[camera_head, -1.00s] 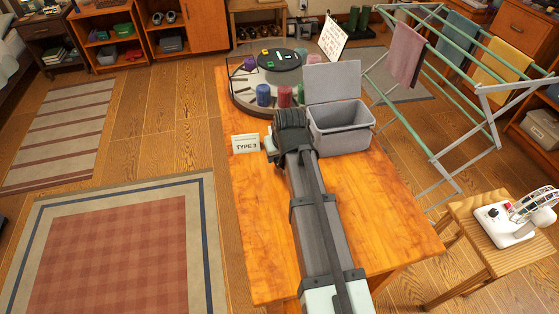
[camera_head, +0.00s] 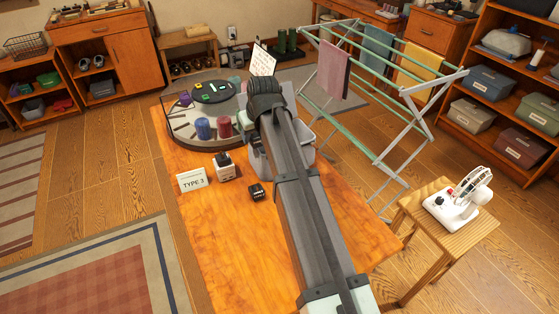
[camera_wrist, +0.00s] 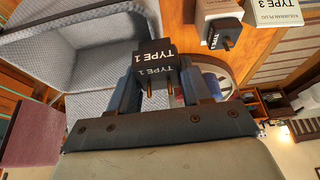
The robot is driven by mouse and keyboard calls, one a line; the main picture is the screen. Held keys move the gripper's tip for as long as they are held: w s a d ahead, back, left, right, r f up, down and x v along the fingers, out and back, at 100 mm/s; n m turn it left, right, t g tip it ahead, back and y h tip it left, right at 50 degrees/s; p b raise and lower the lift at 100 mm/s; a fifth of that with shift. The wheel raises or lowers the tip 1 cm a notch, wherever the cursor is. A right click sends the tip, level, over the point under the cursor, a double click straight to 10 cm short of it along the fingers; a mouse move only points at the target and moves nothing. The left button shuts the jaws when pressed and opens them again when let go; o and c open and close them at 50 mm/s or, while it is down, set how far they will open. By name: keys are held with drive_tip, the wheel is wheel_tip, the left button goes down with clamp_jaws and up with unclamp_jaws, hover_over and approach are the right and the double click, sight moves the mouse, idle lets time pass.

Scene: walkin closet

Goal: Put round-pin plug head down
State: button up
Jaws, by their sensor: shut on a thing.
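My gripper (camera_wrist: 158,82) is shut on a black plug head (camera_wrist: 155,56) marked TYPE 1. In the wrist view two thin brass-coloured pins stick out of it, towards the gripper's base. In the head view my arm hides the fingers and this plug head, over the grey bin. Another black plug head (camera_head: 257,192) lies on the table left of my arm.
A grey bin (camera_wrist: 75,75) with a lid is close by the gripper, mostly hidden by my arm in the head view. A round tray (camera_head: 190,138) with coloured cylinders stands behind. A drying rack (camera_head: 385,110) is on the right. The table's front (camera_head: 245,270) is clear.

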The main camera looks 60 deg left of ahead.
drive_tip(key=w+a+f, duration=0.2)
drive_tip(key=w, duration=0.4)
wheel_tip(320, 180, down, 10)
drive_tip(key=shift+s+d+r, duration=0.1)
drive_tip(key=shift+s+d, duration=0.05)
drive_tip(key=shift+f, duration=0.2)
drive_tip(key=o, duration=1)
drive_tip(key=shift+o, duration=0.2)
drive_tip(key=shift+r, duration=0.15)
drive_tip(key=v, duration=1.2)
